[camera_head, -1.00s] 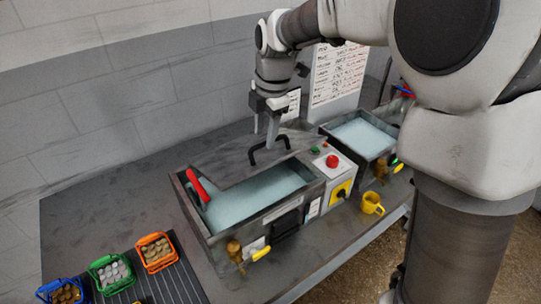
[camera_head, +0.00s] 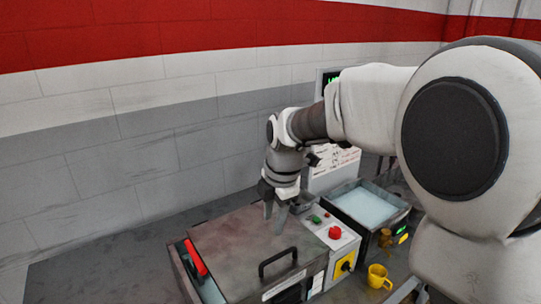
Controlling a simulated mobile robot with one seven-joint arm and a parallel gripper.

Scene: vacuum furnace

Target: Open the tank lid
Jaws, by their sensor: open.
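The tank lid (camera_head: 235,250) is a flat grey metal plate lying over most of the near tank. A black handle (camera_head: 278,262) stands up near its front edge. A strip of pale blue liquid (camera_head: 210,292) shows at the tank's left side, beside a red handle (camera_head: 196,258). I cannot tell whether the lid rests fully flat. My gripper (camera_head: 274,217) is open and empty, pointing down over the back right part of the lid. It is behind the black handle and apart from it. The tank's front is cut off below.
A control box with a red button (camera_head: 335,232) and a green button (camera_head: 315,219) stands right of the lid. A second, uncovered tank (camera_head: 367,208) is farther right. A yellow mug (camera_head: 378,277) stands in front. The wall (camera_head: 120,170) is behind the bench.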

